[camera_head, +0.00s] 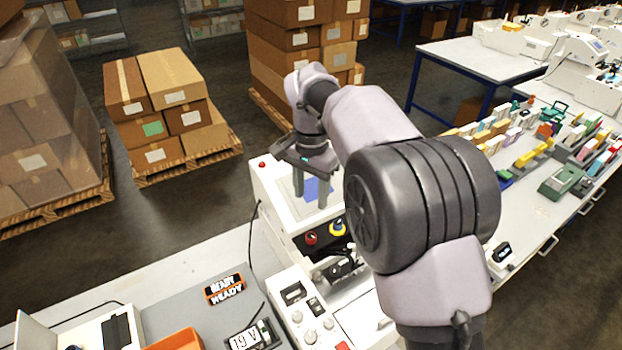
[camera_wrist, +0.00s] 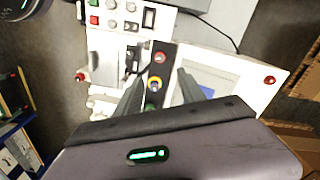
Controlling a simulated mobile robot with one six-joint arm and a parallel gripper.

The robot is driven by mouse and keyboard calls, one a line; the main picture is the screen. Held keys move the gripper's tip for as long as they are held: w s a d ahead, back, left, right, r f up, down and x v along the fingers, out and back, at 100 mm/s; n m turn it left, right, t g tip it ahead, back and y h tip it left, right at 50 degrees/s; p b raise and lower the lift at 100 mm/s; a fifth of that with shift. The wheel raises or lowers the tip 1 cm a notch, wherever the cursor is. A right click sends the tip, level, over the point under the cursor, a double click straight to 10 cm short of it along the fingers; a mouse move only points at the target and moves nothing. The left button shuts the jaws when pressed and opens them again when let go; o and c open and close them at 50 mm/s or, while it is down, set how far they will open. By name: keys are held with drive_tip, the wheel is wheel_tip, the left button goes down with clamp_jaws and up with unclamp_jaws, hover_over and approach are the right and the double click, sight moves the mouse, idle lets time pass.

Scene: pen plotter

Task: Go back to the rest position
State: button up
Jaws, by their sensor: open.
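My gripper (camera_head: 310,190) points down over the white machine (camera_head: 268,190) at the middle of the bench. Its two fingers are apart with nothing between them. The fingers also show in the wrist view (camera_wrist: 160,88), spread on either side of a yellow-ringed knob (camera_wrist: 155,84) on the machine's dark panel. A red knob (camera_head: 311,238) sits on that panel too. A blue patch (camera_head: 318,186) on the machine's top is partly hidden behind the fingers. In the head view my arm hides the machine's right side.
Stacked cartons (camera_head: 170,78) on pallets stand behind. A long table (camera_head: 535,205) with many small items is at right. Floor shows between bench and pallets.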

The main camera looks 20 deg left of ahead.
wheel_tip(320, 180, up, 3)
idle(0.5)
drive_tip(key=s+d+f+t+y+b, duration=0.1)
drive_tip(key=s+d+f+b, duration=0.1)
drive_tip(key=s+d+b, duration=0.6)
drive_tip(key=s+d+f+t+y+b, duration=0.1)
drive_tip(key=s+d+f+t+b, duration=0.1)
drive_tip(key=d+b, duration=0.7)
drive_tip(key=s+d+f+m+t+b, duration=0.1)
drive_tip(key=s+d+f+t+b, duration=0.1)
drive_tip(key=s+d+f+b, duration=0.4)
drive_tip(key=s+d+f, duration=0.4)
drive_tip(key=s+f, duration=0.3)
drive_tip(key=s, duration=0.1)
drive_tip(key=shift+s+d+t, duration=0.2)
drive_tip(key=shift+t, duration=0.2)
